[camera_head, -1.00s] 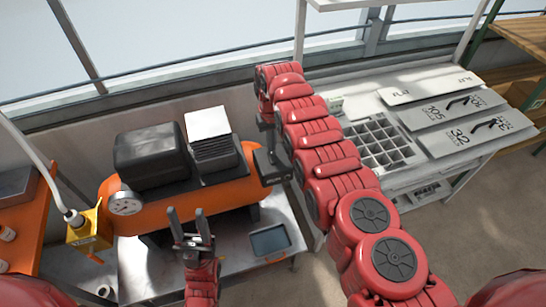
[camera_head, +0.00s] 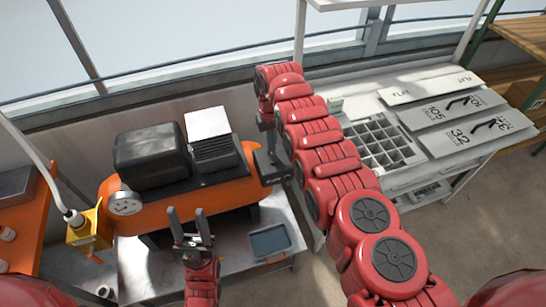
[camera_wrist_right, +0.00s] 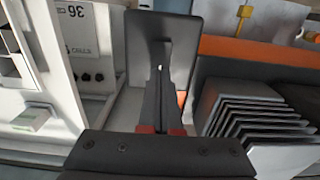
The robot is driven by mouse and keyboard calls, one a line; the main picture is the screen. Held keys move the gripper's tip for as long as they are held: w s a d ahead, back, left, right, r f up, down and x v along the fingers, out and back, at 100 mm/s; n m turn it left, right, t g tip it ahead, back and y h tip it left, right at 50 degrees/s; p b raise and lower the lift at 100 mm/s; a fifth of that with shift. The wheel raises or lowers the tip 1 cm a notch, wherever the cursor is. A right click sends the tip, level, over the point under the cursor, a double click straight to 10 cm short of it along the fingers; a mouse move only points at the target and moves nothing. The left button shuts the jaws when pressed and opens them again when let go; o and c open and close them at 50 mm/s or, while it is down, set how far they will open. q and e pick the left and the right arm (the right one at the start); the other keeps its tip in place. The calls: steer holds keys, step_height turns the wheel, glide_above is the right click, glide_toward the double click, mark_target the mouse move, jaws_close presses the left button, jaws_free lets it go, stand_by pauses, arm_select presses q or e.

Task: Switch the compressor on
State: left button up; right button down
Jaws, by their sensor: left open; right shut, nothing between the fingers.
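The compressor has an orange tank (camera_head: 150,217), a black motor cover (camera_head: 150,155) and a grey finned block (camera_head: 212,150). A dark switch box (camera_head: 272,168) sits at the tank's right end; it also shows in the right wrist view (camera_wrist_right: 139,45). My right gripper (camera_head: 268,140) points down at this box, its fingers mostly hidden in the head view. In the right wrist view its fingers (camera_wrist_right: 162,75) are shut and empty, with the tips in front of the box face. I cannot tell whether they touch it. My left gripper (camera_head: 187,222) is open and empty in front of the tank.
A blue-grey tray (camera_head: 270,242) lies on the metal bench (camera_head: 145,265) below. A yellow box (camera_head: 90,228) with a pipe stands left of the tank. A white table with a celled tray (camera_head: 375,145) and labelled plates (camera_head: 465,130) is on the right.

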mark_target(272, 153)
steer(key=shift+f+b, duration=1.1)
stand_by(0.4)
steer(key=shift+s+r, duration=0.1)
steer(key=shift+r, duration=0.05)
step_height(272, 153, up, 5)
steer(key=p, duration=0.5)
steer(key=shift+r+p, duration=0.6)
steer(key=shift+r, duration=0.35)
steer(key=shift+f, duration=0.1)
